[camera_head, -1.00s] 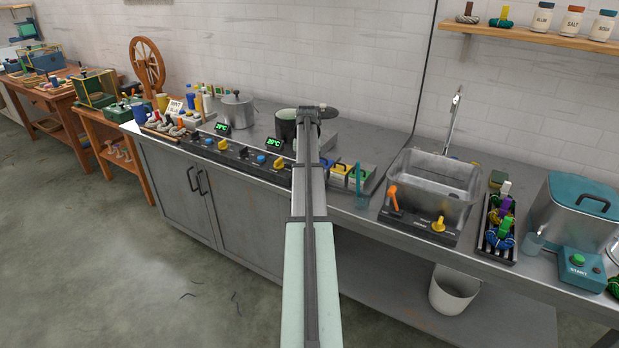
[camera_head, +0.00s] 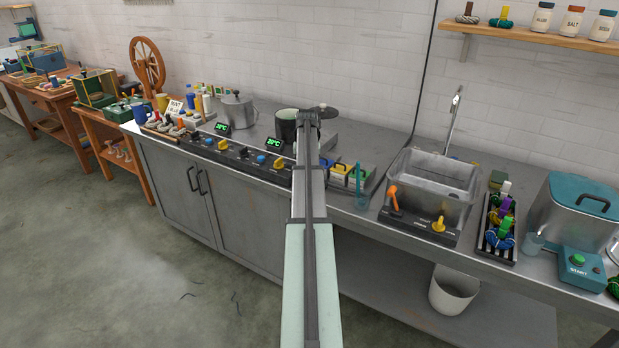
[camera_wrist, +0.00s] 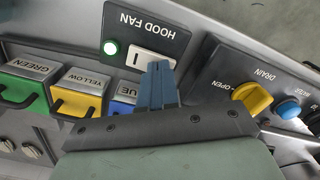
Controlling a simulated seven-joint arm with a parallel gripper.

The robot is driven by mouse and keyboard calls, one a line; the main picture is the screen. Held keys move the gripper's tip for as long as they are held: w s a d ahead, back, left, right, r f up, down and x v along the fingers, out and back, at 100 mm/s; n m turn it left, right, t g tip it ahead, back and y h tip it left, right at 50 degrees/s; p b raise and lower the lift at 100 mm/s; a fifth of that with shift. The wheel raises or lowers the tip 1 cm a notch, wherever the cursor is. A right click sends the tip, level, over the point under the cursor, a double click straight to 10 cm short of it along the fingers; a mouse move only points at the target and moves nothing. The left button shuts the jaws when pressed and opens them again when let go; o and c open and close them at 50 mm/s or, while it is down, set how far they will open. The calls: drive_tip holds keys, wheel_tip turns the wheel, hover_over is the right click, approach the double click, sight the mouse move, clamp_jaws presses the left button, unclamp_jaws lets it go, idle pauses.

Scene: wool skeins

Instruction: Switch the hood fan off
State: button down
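The hood fan panel (camera_wrist: 160,32) is a dark plate lettered HOOD FAN in the wrist view. A round green light (camera_wrist: 110,47) glows at its left side. The white switch (camera_wrist: 140,58) is beside the light, its lower right part covered by my fingers. My gripper (camera_wrist: 158,68) shows as blue-grey fingers, close together, with the tips at the switch's edge. Nothing is seen held between them. I cannot tell whether the tips touch the switch. In the head view my arm hides the gripper and the panel.
Green (camera_wrist: 30,72), yellow (camera_wrist: 85,80) and partly hidden blue labelled boxes stand left of my gripper. A yellow drain knob (camera_wrist: 252,97) and a blue water button (camera_wrist: 288,109) are at right. The sink (camera_head: 435,185) lies right of my arm.

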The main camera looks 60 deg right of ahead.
drive_tip(key=shift+f, duration=0.2)
drive_tip(key=shift+r, duration=3.5)
